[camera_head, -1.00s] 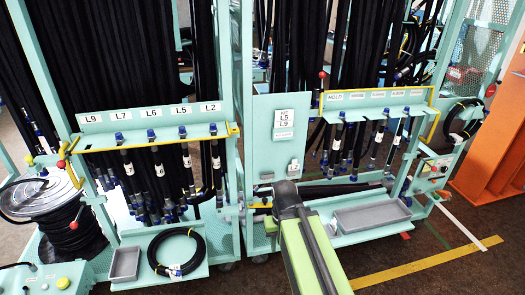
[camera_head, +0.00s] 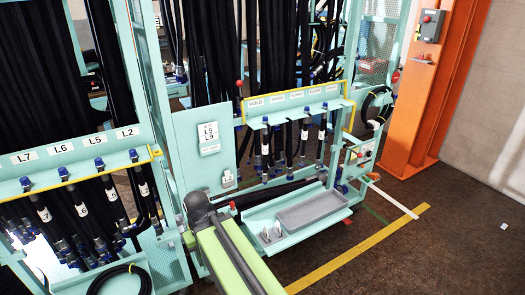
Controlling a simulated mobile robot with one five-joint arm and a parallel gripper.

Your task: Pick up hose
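Several black hoses with blue end fittings hang in the rack on the right (camera_head: 290,140), below a shelf with a HOLD label (camera_head: 257,102). More labelled hoses (camera_head: 82,210) hang at the left, under the labels L7, L6, L5 and L2. A coiled black hose (camera_head: 120,280) lies at the bottom left, cut by the frame edge. Another black hose (camera_head: 275,194) lies along the lower right rack. My green and dark grey arm reaches up from the bottom middle. My gripper's fingers cannot be made out.
A grey tray (camera_head: 312,209) sits on the low right shelf, with small light grey pieces (camera_head: 270,234) to its left. An orange column (camera_head: 425,90) stands at the right.

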